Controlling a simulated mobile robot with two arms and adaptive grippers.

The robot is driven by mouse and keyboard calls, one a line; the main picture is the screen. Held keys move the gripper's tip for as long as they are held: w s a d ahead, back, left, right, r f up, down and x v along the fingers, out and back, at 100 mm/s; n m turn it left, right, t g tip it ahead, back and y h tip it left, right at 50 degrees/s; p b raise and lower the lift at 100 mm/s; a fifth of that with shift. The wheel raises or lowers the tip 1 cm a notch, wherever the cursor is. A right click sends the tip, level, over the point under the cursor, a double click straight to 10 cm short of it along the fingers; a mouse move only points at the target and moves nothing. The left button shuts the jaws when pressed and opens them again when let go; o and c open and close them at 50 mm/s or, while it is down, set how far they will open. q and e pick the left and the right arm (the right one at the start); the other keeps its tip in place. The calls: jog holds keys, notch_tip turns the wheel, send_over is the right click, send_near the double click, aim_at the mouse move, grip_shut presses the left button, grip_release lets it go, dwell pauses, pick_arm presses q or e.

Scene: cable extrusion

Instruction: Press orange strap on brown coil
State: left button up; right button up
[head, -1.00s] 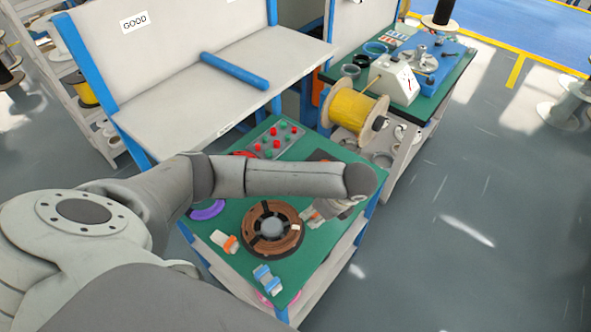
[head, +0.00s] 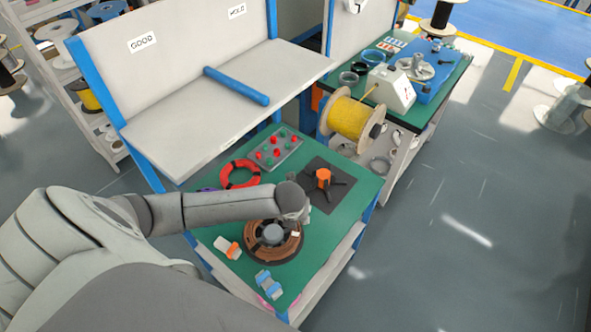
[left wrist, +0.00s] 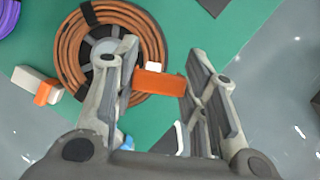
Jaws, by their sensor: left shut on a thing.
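The brown coil (head: 262,258) lies flat on the green table, around a dark hub. It also fills the upper left of the left wrist view (left wrist: 68,48). My left gripper (left wrist: 160,66) holds an orange strap (left wrist: 160,84) between its spaced fingers, at the coil's right edge in that view. Whether the strap touches the coil I cannot tell. In the head view my left gripper (head: 300,214) is at the coil's upper right, and the held strap is hidden. A small white piece shows on the coil beside the left finger. My right gripper is not in view.
White-and-orange straps (head: 228,248) and white-and-blue straps (head: 268,284) lie near the coil. A red ring (head: 228,178), a button panel (head: 275,148) and a dark mat (head: 335,197) with an orange-topped stand are behind. Free floor lies to the right.

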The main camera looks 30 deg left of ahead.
aim_at(296, 231)
pick_arm(q)
jog(key=shift+f+b, duration=0.35)
jog(key=shift+f, duration=0.5)
notch_tip(296, 231, down, 5)
jog(key=b, duration=0.4)
jog(key=shift+r+b, duration=0.1)
jog(key=shift+b, duration=0.3)
jog(key=shift+f+b, duration=0.6)
jog(key=shift+b, duration=0.05)
jog(key=shift+r+p, duration=0.1)
jog(key=shift+p, duration=0.3)
jog(key=shift+f, duration=0.2)
jog(key=shift+f+b, duration=0.8)
jog(key=shift+f, duration=0.5)
jog(key=shift+f, duration=0.15)
